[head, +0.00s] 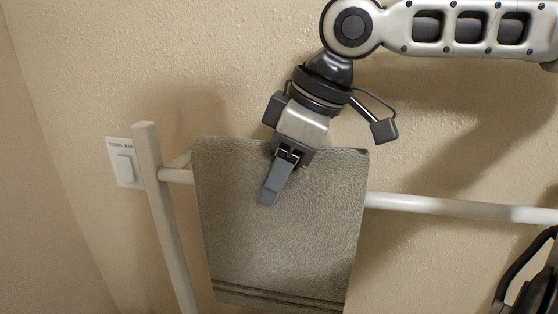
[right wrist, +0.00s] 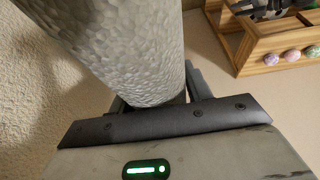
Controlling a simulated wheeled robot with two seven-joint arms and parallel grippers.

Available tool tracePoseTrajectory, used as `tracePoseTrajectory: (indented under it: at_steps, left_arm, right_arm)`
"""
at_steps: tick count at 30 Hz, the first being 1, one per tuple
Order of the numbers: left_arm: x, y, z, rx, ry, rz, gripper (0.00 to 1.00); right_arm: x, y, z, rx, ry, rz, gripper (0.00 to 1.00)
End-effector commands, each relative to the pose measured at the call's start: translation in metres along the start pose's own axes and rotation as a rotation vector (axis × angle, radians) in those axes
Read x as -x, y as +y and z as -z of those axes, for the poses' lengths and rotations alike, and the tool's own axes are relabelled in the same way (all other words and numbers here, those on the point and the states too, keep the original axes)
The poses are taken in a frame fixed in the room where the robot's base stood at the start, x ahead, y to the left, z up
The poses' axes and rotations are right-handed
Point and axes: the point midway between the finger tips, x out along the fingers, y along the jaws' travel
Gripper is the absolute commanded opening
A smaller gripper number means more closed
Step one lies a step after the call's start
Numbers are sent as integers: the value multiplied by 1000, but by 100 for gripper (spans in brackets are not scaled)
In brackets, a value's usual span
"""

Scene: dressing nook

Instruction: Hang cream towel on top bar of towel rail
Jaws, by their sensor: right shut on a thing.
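The towel (head: 275,235) looks grey-beige, with darker stripes near its lower edge. It hangs flat in front of the top bar (head: 440,204) of the pale towel rail, near the rail's left post (head: 163,210). Its top edge is above the bar's line. I cannot tell whether any of it passes behind the bar. My right gripper (head: 272,192) comes from above and is shut on the towel near the middle of its top edge. In the right wrist view the towel (right wrist: 130,45) curves up from the jaws. My left gripper is not in view.
A white wall plate (head: 124,163) with lettering is left of the post. The bar is bare to the right of the towel. A dark object (head: 535,290) is at the lower right. The right wrist view shows a wooden rack (right wrist: 255,45) with several coloured knobs.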

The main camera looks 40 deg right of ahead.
Motion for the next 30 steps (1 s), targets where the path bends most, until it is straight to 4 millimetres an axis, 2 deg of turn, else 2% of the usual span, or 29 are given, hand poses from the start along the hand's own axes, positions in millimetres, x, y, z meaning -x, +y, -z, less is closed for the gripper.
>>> tracePoseTrajectory:
  at_steps: [12,28,29,30]
  left_arm:
    - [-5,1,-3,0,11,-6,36]
    - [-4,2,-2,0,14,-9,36]
    - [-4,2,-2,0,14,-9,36]
    - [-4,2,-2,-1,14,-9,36]
  right_arm:
    - [-30,0,-12,0,2,-1,9]
    - [-37,0,-15,-1,1,0,9]
    - [-37,0,-15,-1,1,0,52]
    - [-37,0,-15,-1,1,0,63]
